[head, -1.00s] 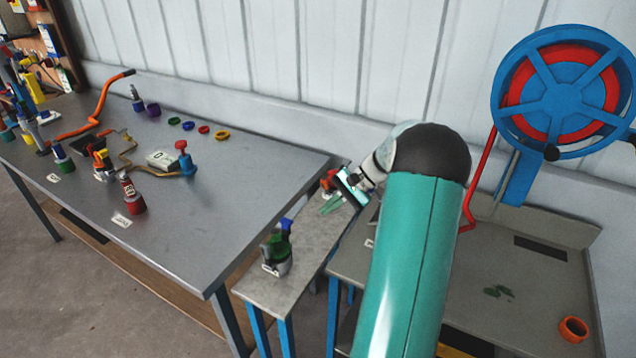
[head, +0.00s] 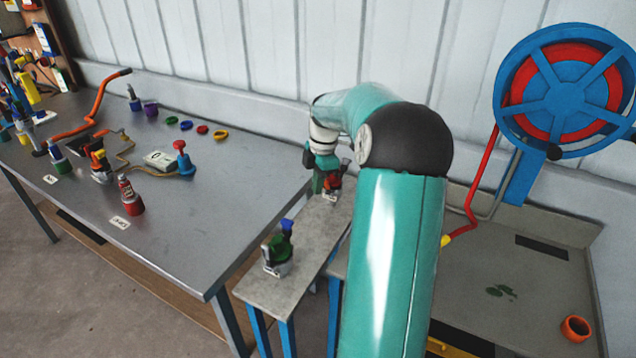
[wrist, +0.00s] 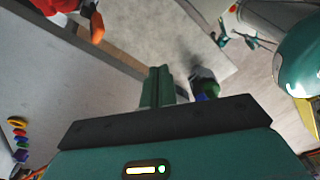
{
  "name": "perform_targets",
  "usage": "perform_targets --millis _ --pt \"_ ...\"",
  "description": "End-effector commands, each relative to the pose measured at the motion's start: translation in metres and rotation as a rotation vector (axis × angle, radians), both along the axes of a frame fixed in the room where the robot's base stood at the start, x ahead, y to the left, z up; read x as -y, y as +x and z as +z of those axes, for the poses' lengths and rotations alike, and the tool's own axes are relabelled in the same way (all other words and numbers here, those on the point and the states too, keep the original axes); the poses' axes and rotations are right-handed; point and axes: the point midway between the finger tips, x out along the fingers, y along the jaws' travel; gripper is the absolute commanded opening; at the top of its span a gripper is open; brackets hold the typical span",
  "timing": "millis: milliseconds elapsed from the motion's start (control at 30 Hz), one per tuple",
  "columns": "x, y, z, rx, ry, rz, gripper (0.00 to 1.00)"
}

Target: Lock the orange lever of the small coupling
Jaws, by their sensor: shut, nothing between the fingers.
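The small coupling with a red body (head: 335,181) stands at the far end of the narrow grey bench, partly hidden by my arm in the head view. In the wrist view its red body (wrist: 58,5) is cut off by the upper left edge, and its orange lever (wrist: 97,27) points down in the picture. My gripper (wrist: 158,72) is shut and empty, its green fingers apart from the lever in the picture, to its right and below. In the head view my gripper (head: 318,183) is at the coupling's left side; whether it touches cannot be told.
A green coupling with a blue lever (head: 278,249) stands at the near end of the narrow bench (head: 275,293). The large steel table (head: 220,215) on the left holds several fittings and coloured rings. A blue handwheel (head: 565,90) stands at the right.

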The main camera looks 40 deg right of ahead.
Motion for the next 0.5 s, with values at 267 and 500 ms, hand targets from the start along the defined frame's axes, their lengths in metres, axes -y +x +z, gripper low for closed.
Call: perform_targets --millis 267,500 --pt "0.008 0.011 0.028 0.005 -0.186 0.512 0.0" --pt "0.011 0.014 0.036 -0.007 -0.236 0.655 0.0"
